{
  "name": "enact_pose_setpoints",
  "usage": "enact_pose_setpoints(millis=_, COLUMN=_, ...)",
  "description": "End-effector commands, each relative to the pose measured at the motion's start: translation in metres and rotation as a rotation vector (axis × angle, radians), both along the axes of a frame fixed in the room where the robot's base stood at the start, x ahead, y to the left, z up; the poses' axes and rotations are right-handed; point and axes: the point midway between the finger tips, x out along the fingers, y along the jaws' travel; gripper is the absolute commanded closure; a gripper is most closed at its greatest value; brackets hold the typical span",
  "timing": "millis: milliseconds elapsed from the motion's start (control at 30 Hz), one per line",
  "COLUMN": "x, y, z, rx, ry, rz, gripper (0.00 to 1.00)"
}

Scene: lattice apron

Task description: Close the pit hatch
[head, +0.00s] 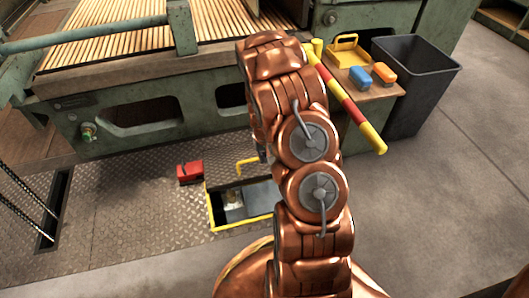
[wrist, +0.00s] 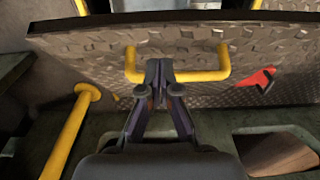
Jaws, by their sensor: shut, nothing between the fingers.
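The pit hatch (wrist: 180,45) is a diamond-plate panel with a dark edge across the wrist view. It carries a yellow bar handle (wrist: 205,76). My gripper (wrist: 160,66) is shut and empty, its fingertips over the left part of the handle; I cannot tell whether they touch it. In the head view my copper arm hides the gripper and part of the pit opening (head: 213,212). The opening has a yellow rim and a dark inside. A yellow bent bar (head: 246,164) shows at its back edge, beside my arm.
A red block (head: 190,172) lies on the plate floor left of the pit. A green machine (head: 150,110) stands behind. A striped bar (head: 345,100), a small table with a yellow tray (head: 345,52) and a dark bin (head: 415,80) are at right. A yellow tube (wrist: 68,132) stands left in the wrist view.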

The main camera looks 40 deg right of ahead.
Motion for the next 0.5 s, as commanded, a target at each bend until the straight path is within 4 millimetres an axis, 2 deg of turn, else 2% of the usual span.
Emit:
enact_pose_setpoints(millis=33, x=0.000, y=0.000, z=-0.013, rx=0.001, ry=0.002, rz=0.000, gripper=1.00)
enact_pose_setpoints(millis=200, x=-0.009, y=0.003, z=-0.032, rx=-0.002, ry=-0.002, rz=-0.001, gripper=1.00)
enact_pose_setpoints(millis=500, x=-0.017, y=0.007, z=-0.044, rx=-0.002, ry=-0.002, rz=0.000, gripper=1.00)
